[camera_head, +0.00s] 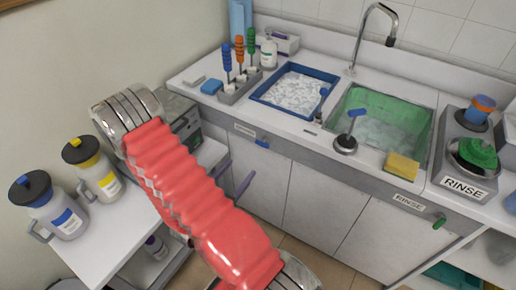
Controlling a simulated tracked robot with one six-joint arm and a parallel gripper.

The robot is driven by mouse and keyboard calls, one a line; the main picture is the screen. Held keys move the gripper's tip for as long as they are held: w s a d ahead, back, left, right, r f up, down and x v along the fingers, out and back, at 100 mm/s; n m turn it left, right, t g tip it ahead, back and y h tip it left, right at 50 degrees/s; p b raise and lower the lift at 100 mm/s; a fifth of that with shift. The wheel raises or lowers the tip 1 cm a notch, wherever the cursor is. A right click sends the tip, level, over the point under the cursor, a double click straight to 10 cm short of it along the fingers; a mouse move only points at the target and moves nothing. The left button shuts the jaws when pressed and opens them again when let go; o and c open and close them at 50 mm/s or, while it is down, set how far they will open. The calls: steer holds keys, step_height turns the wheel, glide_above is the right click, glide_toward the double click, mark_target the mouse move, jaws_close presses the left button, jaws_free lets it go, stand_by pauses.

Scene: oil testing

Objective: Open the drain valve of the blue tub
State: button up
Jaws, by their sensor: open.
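The blue tub (281,109) is set in the white counter and holds pale, foamy liquid. A small blue valve handle (262,143) sits on the counter front below it, beside a small label that I cannot read clearly. My gripper (233,175) shows as two purple-grey fingers, parallel and apart, with nothing seen between them. They appear below and left of the blue handle, without visible contact. My red arm link hides the rest of the gripper. I cannot tell the exact depth between fingers and handle.
A green tub (432,112) stands to the right, with a green handle (439,222) near a RINSE label. A yellow sponge (401,167) and a faucet (385,12) are there too. Yellow-lidded (100,178) and dark-lidded (62,217) jugs stand on the left table.

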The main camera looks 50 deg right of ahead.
mark_target(261, 145)
steer(key=shift+w+d, duration=0.2)
steer(key=shift+d, duration=2)
steer(key=shift+w+d, duration=0.2)
steer(key=shift+d, duration=2)
steer(key=shift+w+d, duration=0.2)
steer(key=shift+d, duration=2)
steer(key=shift+c, duration=0.5)
steer(key=c, duration=0.9)
steer(key=shift+c, duration=0.3)
